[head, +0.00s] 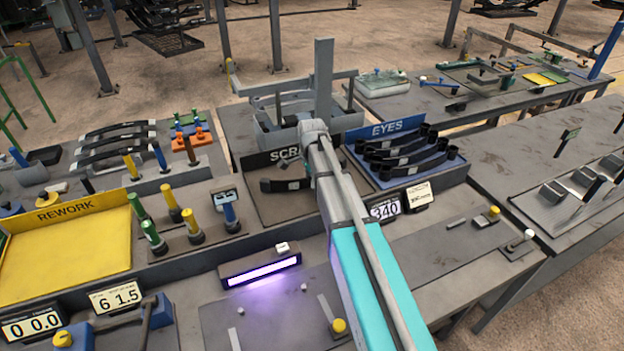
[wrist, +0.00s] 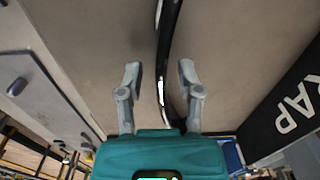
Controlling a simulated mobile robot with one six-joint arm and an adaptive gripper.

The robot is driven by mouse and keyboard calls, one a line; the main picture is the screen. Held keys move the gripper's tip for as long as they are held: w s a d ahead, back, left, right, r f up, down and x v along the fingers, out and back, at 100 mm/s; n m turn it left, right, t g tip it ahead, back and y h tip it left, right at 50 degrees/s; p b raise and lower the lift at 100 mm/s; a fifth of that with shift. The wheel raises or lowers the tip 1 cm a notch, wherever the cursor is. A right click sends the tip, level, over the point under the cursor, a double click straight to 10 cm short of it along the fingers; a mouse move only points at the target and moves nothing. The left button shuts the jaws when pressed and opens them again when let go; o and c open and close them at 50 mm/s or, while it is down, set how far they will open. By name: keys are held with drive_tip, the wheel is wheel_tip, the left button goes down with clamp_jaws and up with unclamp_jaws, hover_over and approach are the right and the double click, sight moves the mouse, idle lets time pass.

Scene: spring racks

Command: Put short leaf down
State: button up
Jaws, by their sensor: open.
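A dark short leaf (head: 287,185) with a pale label lies on the floor of the SCRAP tray (head: 270,211), partly hidden by my arm in the head view. In the wrist view the leaf (wrist: 170,35) runs between the two fingers of my gripper (wrist: 160,72). The fingers are open, with a gap on both sides of the leaf, and touch neither side that I can see. In the head view my arm hides the fingers.
The EYES tray (head: 388,126) with several dark leaves stands to the right of the SCRAP tray. A grey fixture with a tall post (head: 323,75) stands behind. The yellow REWORK tray (head: 65,262) at left is empty. Upright tools (head: 190,225) stand between.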

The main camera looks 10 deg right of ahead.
wheel_tip(320, 180, up, 12)
drive_tip(key=p, duration=1.2)
drive_tip(key=shift+s, duration=0.15)
idle(0.5)
drive_tip(key=s+n, duration=1.5)
drive_tip(key=s, duration=0.8)
drive_tip(key=shift+d, duration=0.2)
